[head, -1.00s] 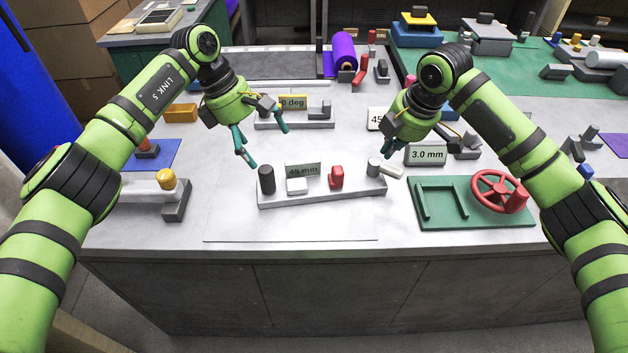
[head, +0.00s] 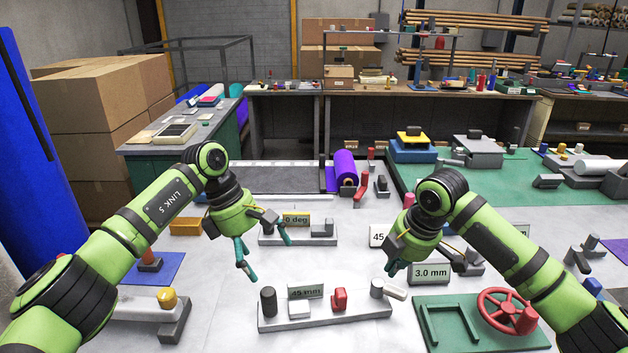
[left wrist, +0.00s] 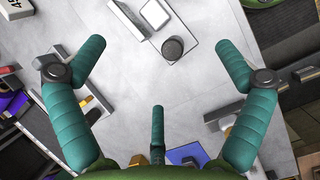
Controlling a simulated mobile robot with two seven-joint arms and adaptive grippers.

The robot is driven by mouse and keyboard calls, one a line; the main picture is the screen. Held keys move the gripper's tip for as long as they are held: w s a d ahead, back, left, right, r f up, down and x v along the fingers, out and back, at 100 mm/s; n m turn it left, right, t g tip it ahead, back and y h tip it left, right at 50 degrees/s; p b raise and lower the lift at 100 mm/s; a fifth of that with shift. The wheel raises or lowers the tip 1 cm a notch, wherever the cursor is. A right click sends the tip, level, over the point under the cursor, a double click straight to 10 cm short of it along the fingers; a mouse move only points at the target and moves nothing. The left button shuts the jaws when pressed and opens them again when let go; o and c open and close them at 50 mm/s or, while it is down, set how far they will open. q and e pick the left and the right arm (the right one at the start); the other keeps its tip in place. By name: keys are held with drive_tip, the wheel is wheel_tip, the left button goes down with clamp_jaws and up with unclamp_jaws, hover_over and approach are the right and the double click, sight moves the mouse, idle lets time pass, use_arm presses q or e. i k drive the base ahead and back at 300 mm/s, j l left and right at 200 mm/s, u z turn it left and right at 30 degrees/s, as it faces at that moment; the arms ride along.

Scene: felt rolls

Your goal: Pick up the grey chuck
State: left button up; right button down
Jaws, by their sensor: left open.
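A low light-grey rack (head: 345,314) stands near the front of the table with a "45 mm" sign (head: 306,291). It carries a dark grey upright cylinder (head: 268,301) at its left end, a white block (head: 299,310), a red piece (head: 339,299) and a grey cylinder with a pale bar (head: 377,287) at its right end. I cannot tell which is the grey chuck. My left gripper (head: 263,256) is open and empty, above and behind the dark cylinder, which shows between its fingers in the left wrist view (left wrist: 173,48). My right gripper (head: 393,267) hangs above the right end; its finger opening is hidden.
A "0 deg" rack (head: 297,238) stands behind. A green board with a red wheel (head: 505,309) and a "3.0 mm" sign (head: 431,273) are at right. A grey fixture with a yellow knob (head: 167,298) is at left. Bare table lies between it and the rack.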

sight(306, 305)
drive_tip(key=k, duration=1)
